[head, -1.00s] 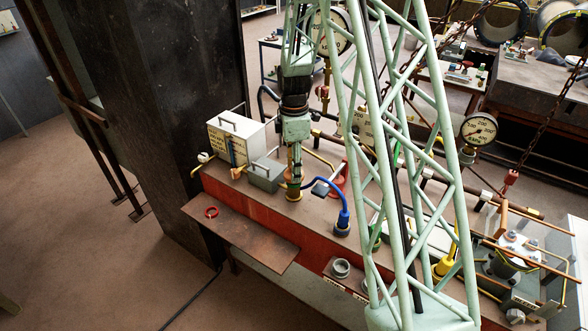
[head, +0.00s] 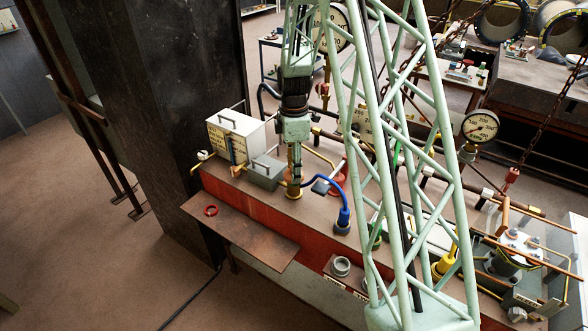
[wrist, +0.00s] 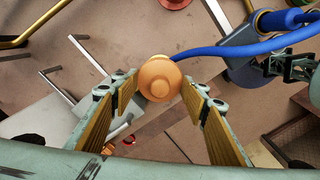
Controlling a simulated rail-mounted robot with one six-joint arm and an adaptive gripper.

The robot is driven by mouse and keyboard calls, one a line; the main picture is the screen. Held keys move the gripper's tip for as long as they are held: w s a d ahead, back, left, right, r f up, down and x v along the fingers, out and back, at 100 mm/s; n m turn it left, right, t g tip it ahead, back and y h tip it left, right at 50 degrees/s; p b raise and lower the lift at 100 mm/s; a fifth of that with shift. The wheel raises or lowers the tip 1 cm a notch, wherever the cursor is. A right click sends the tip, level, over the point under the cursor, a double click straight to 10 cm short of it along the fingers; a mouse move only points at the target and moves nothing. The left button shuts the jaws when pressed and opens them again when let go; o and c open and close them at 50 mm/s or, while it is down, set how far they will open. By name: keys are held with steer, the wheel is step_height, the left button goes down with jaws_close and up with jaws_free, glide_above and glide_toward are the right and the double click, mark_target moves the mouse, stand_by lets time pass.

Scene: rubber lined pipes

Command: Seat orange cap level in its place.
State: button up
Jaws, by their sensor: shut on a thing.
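The orange cap (wrist: 159,80) is round with a stepped top and sits between the fingertips in the wrist view. My gripper (wrist: 160,90) is shut on it, with one ribbed brass-coloured finger on each side. In the head view my gripper (head: 293,184) points down over the brown bench top (head: 318,215), left of the blue hose. The cap is too small and covered to make out clearly there. I cannot tell whether the cap touches anything beneath it, and its place is not clearly visible.
The blue hose (head: 325,181) arches close to my gripper's right. A grey box (head: 265,174) and white box (head: 236,137) stand to its left. A red ring (head: 211,211) lies on the brown side shelf (head: 245,236). A green lattice tower (head: 397,200) stands in front.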

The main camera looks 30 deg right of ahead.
steer(key=shift+f, duration=0.4)
steer(key=o, duration=0.9)
steer(key=shift+o, duration=0.2)
steer(key=shift+r, duration=0.15)
step_height(320, 180, up, 11)
steer(key=shift+r, duration=0.35)
stand_by(0.8)
